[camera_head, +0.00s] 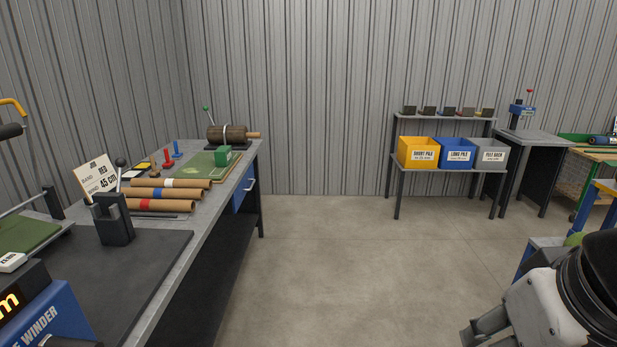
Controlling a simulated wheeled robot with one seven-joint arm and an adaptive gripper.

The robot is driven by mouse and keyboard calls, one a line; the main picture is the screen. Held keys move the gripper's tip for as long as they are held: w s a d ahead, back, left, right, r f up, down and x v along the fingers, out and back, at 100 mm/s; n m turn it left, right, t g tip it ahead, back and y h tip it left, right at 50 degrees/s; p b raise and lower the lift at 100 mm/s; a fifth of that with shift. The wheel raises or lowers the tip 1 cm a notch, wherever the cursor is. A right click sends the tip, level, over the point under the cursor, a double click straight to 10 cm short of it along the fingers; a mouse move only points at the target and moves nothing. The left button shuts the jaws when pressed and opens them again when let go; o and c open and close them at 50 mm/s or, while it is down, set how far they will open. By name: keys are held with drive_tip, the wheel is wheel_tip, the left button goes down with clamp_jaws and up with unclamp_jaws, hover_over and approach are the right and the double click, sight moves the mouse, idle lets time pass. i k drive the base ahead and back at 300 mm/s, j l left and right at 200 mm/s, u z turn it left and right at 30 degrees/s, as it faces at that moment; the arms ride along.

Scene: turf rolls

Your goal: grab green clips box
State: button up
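A small green box (222,156), which looks like the clips box, stands upright on the long workbench (187,238) at the left. It is near the bench's far right corner, by the edge of a green mat (194,165). Any writing on it is too small to read. My arm shows at the bottom right, with a grey finger-like part, perhaps of my gripper (487,326), cut by the frame's lower edge. It is far from the green box, across open floor. Whether it is open or shut does not show.
Several brown rolls (165,190) with coloured bands lie on the bench before the green box. A dark roller (227,134) stands just behind it. A shelf (441,168) holds yellow, blue and grey bins. The concrete floor (350,260) between is clear.

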sight(222, 154)
drive_tip(key=i+u, duration=0.15)
drive_tip(key=i, duration=0.75)
drive_tip(key=i+l+u, duration=0.1)
drive_tip(key=i, duration=0.85)
drive_tip(key=i+u, duration=0.3)
drive_tip(key=i, duration=0.3)
drive_tip(key=i+u, duration=0.35)
drive_tip(key=i, duration=0.2)
drive_tip(key=i+l+u, duration=0.3)
drive_tip(key=i, duration=0.3)
